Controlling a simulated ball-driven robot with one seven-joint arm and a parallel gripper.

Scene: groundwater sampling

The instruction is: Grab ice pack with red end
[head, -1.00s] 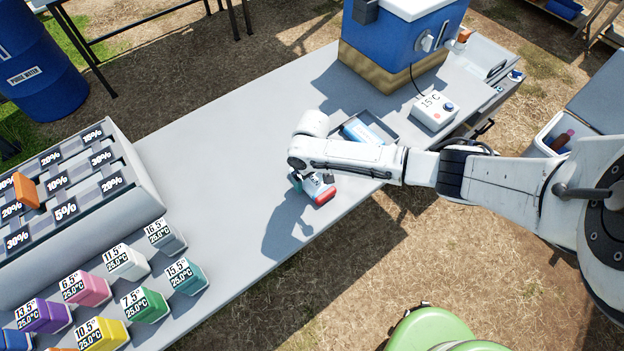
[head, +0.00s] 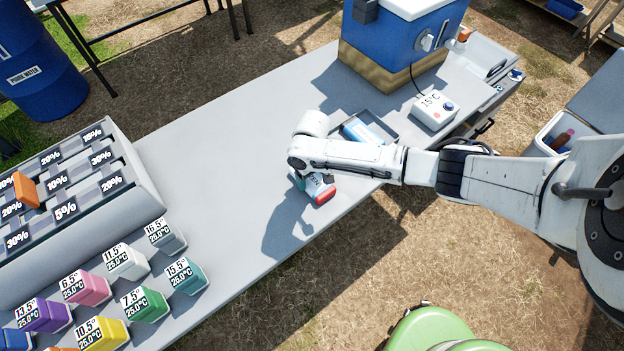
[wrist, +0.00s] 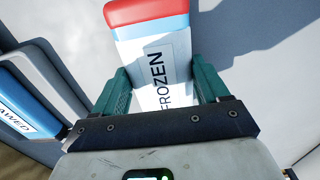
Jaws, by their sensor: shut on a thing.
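The ice pack with the red end (wrist: 148,42) is white and light blue and reads "FROZEN". In the wrist view it lies between the two green fingers of my gripper (wrist: 162,90), which is shut on it, with the red end pointing away. In the head view the red end of the ice pack (head: 323,196) sticks out from under my wrist near the table's front edge. My gripper (head: 304,184) is mostly hidden there by the arm. I cannot tell whether the pack touches the table.
A dark tray (head: 388,122) holds a blue pack (head: 366,132), marked "...AWED" in the wrist view (wrist: 15,117). A white 15°C box (head: 434,111) and a blue cooler (head: 400,40) stand behind. Labelled coloured blocks and a sloped rack (head: 150,205) are left. The middle table is clear.

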